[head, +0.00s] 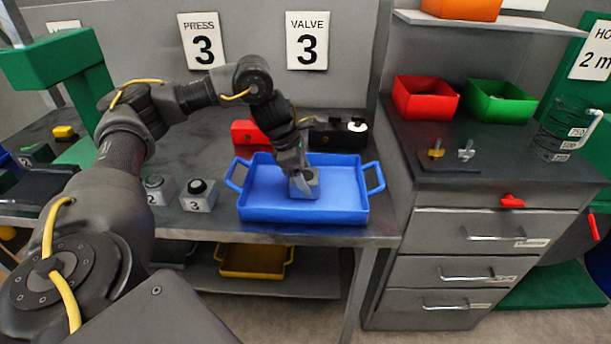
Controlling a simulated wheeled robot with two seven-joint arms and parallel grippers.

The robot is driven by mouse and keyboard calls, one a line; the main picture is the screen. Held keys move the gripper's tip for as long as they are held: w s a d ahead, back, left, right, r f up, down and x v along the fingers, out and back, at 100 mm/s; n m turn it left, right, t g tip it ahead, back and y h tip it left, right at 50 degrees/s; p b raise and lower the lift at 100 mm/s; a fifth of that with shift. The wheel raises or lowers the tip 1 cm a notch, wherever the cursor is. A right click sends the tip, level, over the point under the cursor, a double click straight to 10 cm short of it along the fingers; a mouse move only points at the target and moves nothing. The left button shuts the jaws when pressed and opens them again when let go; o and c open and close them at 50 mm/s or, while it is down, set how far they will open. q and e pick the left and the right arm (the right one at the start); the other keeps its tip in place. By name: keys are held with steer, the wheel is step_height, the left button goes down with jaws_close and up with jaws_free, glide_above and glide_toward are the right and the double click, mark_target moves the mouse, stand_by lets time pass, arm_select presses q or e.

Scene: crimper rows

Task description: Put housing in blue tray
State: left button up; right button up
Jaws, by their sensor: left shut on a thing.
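The blue tray (258,213) with two side handles sits on the grey bench in the middle of the head view. My left gripper (301,180) points down over the tray. It is shut on a small grey block-shaped housing (308,191), which is inside the outline of the tray. I cannot tell whether the housing touches the tray floor. The gripper hides part of the housing. My right gripper is not in view.
Grey button boxes (199,196) stand left of the tray. A red block (248,132) and a dark device (338,134) stand behind it. A drawer cabinet (490,230) with red (425,99) and green (500,103) bins is at right. A yellow tray (253,262) lies below.

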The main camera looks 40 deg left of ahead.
arm_select(q)
steer(key=o, duration=1)
steer(key=shift+f, duration=0.15)
steer(key=o, duration=0.5)
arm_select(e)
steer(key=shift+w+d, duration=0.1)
arm_select(q)
steer(key=shift+r, duration=0.3)
steer(key=p+v, duration=0.1)
steer(key=v, duration=0.5)
steer(key=shift+r, duration=0.2)
steer(key=shift+p+v, duration=1.25)
steer(key=shift+v, duration=1.45)
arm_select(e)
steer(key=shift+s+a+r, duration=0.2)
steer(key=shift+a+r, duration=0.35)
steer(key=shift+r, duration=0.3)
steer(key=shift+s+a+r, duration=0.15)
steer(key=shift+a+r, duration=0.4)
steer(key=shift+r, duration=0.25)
